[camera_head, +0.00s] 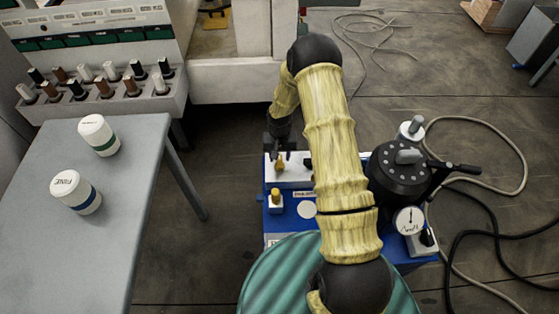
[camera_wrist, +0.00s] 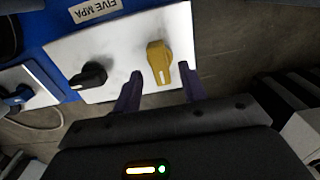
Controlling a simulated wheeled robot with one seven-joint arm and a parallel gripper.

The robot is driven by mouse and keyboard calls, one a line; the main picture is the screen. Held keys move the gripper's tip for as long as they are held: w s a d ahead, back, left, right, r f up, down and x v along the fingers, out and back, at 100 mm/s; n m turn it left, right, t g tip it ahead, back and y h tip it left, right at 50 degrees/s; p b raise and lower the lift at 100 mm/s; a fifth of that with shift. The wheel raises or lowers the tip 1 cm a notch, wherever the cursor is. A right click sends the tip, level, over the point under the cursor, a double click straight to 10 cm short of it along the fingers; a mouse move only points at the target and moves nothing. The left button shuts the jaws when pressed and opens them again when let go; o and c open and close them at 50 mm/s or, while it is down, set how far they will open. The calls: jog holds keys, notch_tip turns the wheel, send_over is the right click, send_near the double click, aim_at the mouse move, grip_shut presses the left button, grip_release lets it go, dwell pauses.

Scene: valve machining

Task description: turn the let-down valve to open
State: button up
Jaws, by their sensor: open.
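A yellow valve knob (camera_wrist: 158,58) sits on a white plate (camera_wrist: 120,40) in the wrist view, its handle pointing toward my gripper. My gripper (camera_wrist: 161,74) is open, with one dark finger on each side of the knob's near end; I cannot tell if they touch it. A black knob (camera_wrist: 88,76) is left of it on the same plate, and a blue knob (camera_wrist: 20,95) sits on a separate white plate. No readable label tells which is the let-down valve. In the head view my gripper (camera_head: 279,150) is over the yellow knob (camera_head: 279,166); my arm hides part of the unit.
A grey table (camera_head: 130,190) with two white jars stands left. Hoses lie on the floor at right.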

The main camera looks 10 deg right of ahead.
notch_tip(320, 180, down, 2)
jog(key=shift+f, duration=0.1)
jog(key=shift+c, duration=0.4)
grip_shut()
